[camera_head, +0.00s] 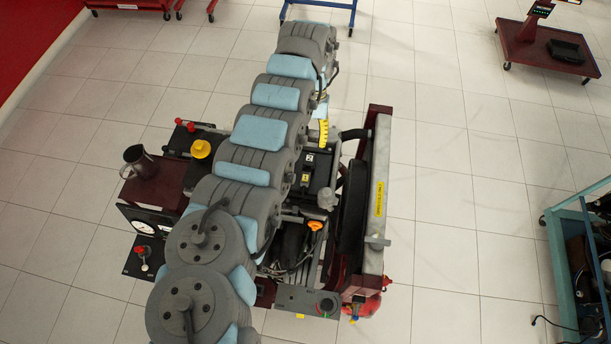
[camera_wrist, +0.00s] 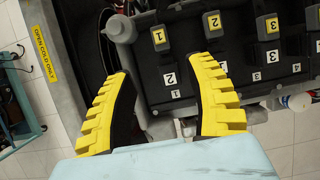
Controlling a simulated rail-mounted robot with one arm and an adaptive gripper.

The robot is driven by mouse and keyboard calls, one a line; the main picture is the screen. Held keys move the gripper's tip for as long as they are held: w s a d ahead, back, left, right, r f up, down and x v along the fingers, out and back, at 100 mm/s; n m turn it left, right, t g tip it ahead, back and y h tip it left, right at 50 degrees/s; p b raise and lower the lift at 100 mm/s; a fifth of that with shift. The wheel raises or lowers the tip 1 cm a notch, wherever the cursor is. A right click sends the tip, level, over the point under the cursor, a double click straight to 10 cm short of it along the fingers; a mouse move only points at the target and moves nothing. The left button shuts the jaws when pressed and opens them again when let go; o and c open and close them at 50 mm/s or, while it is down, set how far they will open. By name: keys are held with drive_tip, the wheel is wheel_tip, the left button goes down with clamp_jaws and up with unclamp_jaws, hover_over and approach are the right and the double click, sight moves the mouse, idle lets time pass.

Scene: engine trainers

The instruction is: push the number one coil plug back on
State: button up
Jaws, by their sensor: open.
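My gripper (camera_wrist: 161,67) is open, its two yellow ribbed fingers apart and nothing between them. In the head view only one yellow finger (camera_head: 323,133) shows beside my arm. The number one coil plug (camera_wrist: 158,37), dark with a yellow tag, is just ahead of the fingertips in the wrist view, apart from them. I cannot tell how far it is seated. Beside it are the number two plug (camera_wrist: 213,22) and number three plug (camera_wrist: 271,25). They are on the black engine cover (camera_wrist: 190,60), which has white number labels. In the head view my arm hides part of the engine.
The radiator (camera_head: 378,180) stands close along the engine's right side. A teal cart (camera_head: 563,260) is at the far right. Tiled floor between is clear.

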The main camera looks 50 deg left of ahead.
sight(305, 176)
drive_tip(key=p+x, duration=0.2)
drive_tip(key=x, duration=1.1)
drive_tip(key=shift+s+d+f, duration=0.15)
drive_tip(key=shift+f, duration=0.2)
